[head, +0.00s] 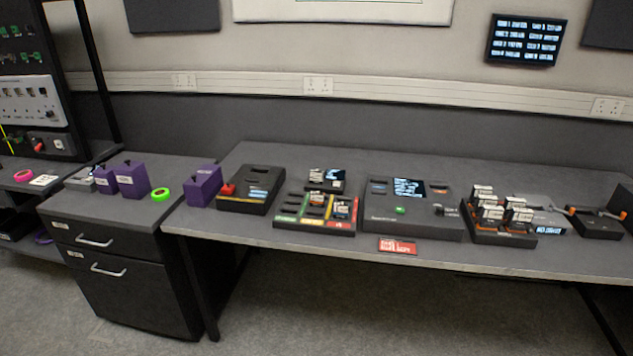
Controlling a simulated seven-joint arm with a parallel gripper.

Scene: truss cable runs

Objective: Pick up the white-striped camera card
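Small cards with pale labels stand upright in a dark tray with orange edging (503,239) at the right of the bench. Two more orange-and-white pieces, perhaps cards, sit in a dark sorting tray (303,228) with green, yellow and red sections, left of centre. At this size I cannot tell which piece is the white-striped camera card. My gripper is not in view.
A dark console (412,225) with a screen and green button stands mid-bench. A black box with a red knob (250,192) and purple boxes (203,186) are further left. A red sign (398,246) is at the front edge. The bench's back strip is clear.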

